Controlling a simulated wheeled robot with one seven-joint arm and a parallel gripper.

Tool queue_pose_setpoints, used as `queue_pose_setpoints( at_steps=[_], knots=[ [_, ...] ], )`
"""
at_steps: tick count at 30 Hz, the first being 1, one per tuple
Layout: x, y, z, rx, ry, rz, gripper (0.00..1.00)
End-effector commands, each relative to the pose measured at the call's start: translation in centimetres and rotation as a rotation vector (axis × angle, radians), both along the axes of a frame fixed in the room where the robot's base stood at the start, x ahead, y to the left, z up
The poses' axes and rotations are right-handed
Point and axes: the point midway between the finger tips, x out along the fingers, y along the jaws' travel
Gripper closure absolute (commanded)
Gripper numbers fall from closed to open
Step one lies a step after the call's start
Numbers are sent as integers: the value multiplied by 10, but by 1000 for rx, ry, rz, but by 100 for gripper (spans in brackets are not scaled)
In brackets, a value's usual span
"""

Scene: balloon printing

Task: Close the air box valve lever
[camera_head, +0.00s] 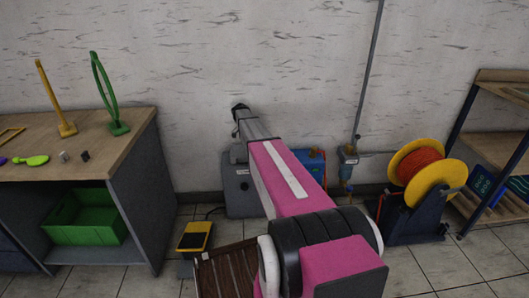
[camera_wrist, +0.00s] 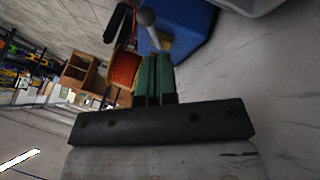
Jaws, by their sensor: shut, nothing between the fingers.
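In the wrist view the blue air box (camera_wrist: 190,25) is at the top centre. A grey lever with a round knob (camera_wrist: 147,17) stands out in front of it. My gripper (camera_wrist: 154,60) has its two green fingers together with nothing between them. The fingertips are right beside the lever's lower part; I cannot tell whether they touch. In the head view part of a blue box (camera_head: 314,163) shows to the right of my pink arm. My arm hides the rest of it, and the lever and my fingertips cannot be made out there.
A grey machine (camera_head: 239,190) stands by the wall, with a yellow pedal (camera_head: 195,236) on the floor. A wall pipe with a regulator (camera_head: 347,155) and an orange reel (camera_head: 418,166) are to the right. A workbench (camera_head: 75,165) with a green crate (camera_head: 85,220) is on the left.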

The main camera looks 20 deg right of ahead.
Motion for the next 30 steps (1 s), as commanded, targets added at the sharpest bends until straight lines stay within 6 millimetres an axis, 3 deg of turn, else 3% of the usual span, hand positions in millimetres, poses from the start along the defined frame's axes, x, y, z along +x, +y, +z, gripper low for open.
queue_pose_setpoints(
  at_steps=[8,21,30],
  knots=[
    [-4,-4,-9,2,1,1,100],
    [-26,-36,-66,2,1,1,100],
    [-32,-45,-83,2,0,2,100]
  ],
)
